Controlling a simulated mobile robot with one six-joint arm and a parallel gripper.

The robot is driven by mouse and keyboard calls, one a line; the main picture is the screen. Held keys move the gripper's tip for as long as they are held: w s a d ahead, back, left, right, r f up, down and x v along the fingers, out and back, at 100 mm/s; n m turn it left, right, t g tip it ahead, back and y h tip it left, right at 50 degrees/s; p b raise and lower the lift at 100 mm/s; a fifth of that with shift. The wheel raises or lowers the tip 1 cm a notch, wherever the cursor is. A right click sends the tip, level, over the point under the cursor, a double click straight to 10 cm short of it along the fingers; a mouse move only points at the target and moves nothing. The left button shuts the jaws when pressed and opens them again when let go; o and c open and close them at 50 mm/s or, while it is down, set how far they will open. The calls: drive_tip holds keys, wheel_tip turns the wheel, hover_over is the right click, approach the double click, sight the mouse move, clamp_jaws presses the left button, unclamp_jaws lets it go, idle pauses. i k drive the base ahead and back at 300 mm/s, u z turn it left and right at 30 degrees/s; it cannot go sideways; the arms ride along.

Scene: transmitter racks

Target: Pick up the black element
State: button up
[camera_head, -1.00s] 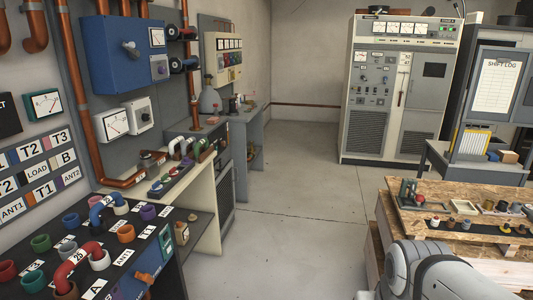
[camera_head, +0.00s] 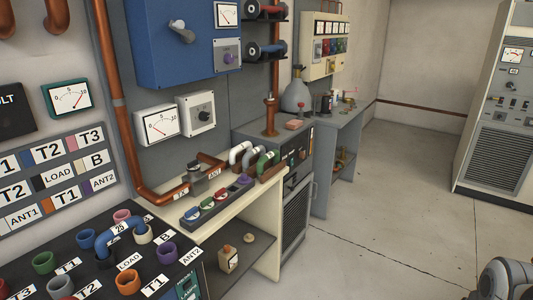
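I cannot single out a black element for certain. A dark socket (camera_head: 105,258) sits under the end of a blue U-shaped link (camera_head: 121,232) on the patch panel. My gripper is not in view; only a pale part of my arm shows at the bottom right corner.
The patch panel (camera_head: 95,285) with coloured sockets fills the bottom left. A grey cabinet (camera_head: 296,205) stands beyond the bench. Open floor (camera_head: 400,220) lies to the right, up to a grey transmitter rack (camera_head: 500,140).

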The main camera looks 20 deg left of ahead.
sight(194, 165)
drive_tip(key=u, duration=0.5)
drive_tip(key=i, duration=1.3)
drive_tip(key=u, duration=1.3)
drive_tip(key=i, duration=0.8)
drive_tip(key=u, duration=0.4)
drive_tip(key=k, duration=0.95)
drive_tip(key=u, duration=0.2)
drive_tip(key=i, duration=0.95)
drive_tip(key=z, duration=0.1)
